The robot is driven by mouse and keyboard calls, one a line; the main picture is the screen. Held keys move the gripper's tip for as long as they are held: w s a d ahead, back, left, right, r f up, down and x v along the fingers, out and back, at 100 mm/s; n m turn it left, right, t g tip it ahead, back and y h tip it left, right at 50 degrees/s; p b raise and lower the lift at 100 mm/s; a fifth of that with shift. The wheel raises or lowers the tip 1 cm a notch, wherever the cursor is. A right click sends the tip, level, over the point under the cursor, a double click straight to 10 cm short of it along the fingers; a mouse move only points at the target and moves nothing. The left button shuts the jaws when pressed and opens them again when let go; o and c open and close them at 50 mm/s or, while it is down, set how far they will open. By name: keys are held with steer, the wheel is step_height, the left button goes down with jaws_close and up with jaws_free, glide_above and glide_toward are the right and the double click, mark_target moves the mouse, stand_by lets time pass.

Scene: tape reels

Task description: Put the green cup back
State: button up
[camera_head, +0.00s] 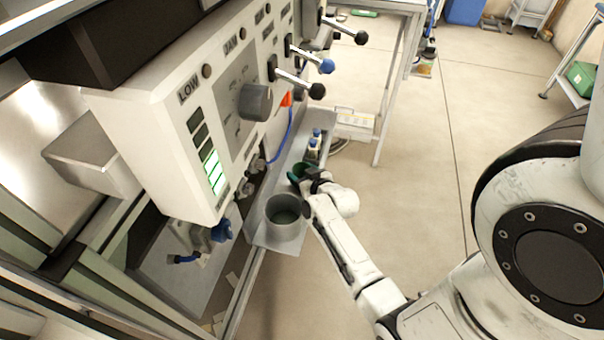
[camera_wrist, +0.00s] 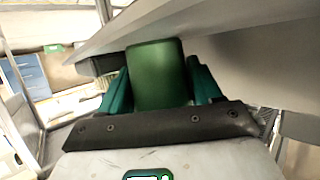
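The green cup (camera_head: 296,171) is at the narrow grey shelf (camera_head: 272,241) along the front of the machine, partly hidden by my gripper (camera_head: 308,182). In the wrist view the green cup (camera_wrist: 157,75) fills the space between the two teal fingers of my gripper (camera_wrist: 160,88). The fingers lie close against both its sides, so my gripper looks shut on it. The cup's base against the shelf is hidden, so I cannot tell whether they touch.
A larger grey pot (camera_head: 287,216) stands on the near end of the shelf, close to my gripper. Small bottles (camera_head: 313,146) stand farther along it. The machine panel (camera_head: 165,120) with protruding levers (camera_head: 300,82) is on the left. Open floor (camera_head: 420,170) lies to the right.

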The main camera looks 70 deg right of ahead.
steer(key=o, duration=0.4)
steer(key=shift+o, duration=0.2)
steer(key=shift+r, duration=0.1)
steer(key=shift+r+p, duration=0.2)
steer(key=shift+p, duration=0.1)
steer(key=p+v, duration=0.3)
steer(key=v, duration=0.9)
steer(key=shift+f, duration=0.15)
